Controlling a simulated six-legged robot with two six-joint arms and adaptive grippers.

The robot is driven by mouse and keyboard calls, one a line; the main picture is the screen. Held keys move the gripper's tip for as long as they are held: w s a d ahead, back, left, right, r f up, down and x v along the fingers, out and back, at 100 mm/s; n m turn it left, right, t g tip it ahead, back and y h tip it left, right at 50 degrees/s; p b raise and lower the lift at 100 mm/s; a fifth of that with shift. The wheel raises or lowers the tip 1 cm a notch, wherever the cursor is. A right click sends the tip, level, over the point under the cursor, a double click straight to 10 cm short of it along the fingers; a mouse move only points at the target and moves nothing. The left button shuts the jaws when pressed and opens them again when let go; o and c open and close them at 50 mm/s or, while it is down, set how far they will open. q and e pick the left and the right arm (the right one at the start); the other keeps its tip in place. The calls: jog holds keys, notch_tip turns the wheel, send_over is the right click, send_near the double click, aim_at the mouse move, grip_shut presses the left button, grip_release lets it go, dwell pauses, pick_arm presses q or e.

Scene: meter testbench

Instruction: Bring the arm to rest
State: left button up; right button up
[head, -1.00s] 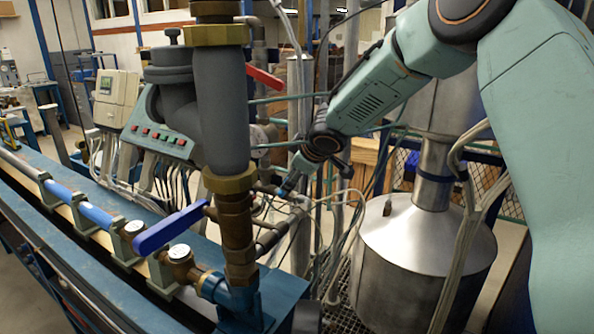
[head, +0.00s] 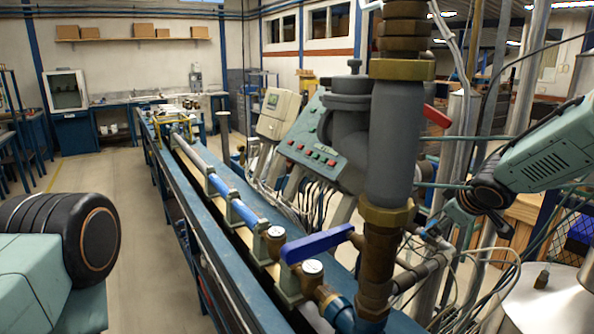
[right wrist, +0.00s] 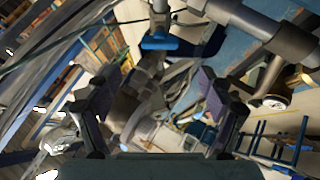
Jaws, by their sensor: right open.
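My right arm comes in from the right in the head view. Its gripper (head: 436,227) is small there and sits just right of the thick grey vertical pipe, near brown pipe fittings. In the right wrist view the right gripper (right wrist: 158,100) has its two dark fingers wide apart, with nothing held between them. Part of my left arm, with a black joint, shows at the lower left of the head view. The left gripper is out of view.
The grey pipe (head: 392,150) stands close to the right gripper. A blue lever (head: 315,243) juts left from its lower fitting, and a red lever (head: 437,116) sits behind it. A blue bench (head: 205,215) runs back with gauges. Open floor (head: 125,185) lies left of it.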

jog(key=shift+x, duration=2.5)
jog(key=shift+w+f, duration=0.1)
jog(key=shift+w, duration=0.05)
